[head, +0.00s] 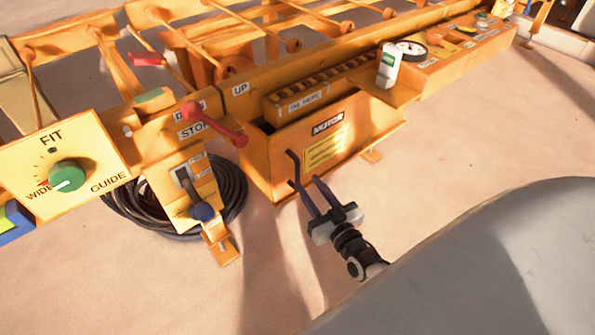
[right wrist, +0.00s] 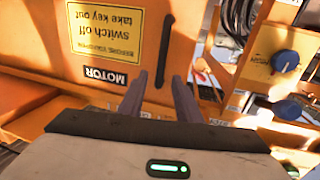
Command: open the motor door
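The motor door (head: 365,130) is the orange front panel of a box, with a MOTOR label and a yellow sign (head: 327,148). It looks shut. A dark bar handle (head: 291,162) stands at its left edge. My right gripper (head: 306,181) is in front of the handle, its two fingers apart and empty. In the right wrist view, the door (right wrist: 50,40) appears upside down, and the handle's (right wrist: 167,48) near end shows between the fingertips of my right gripper (right wrist: 160,75). I cannot tell whether they touch. My left gripper is not in view.
Left of the door are a red-handled lever (head: 215,124), a blue-knobbed lever panel (head: 202,211), a coil of dark cable (head: 232,190) and a FIT dial panel (head: 95,160). A white can (head: 388,66) stands above the box. The floor in front is clear.

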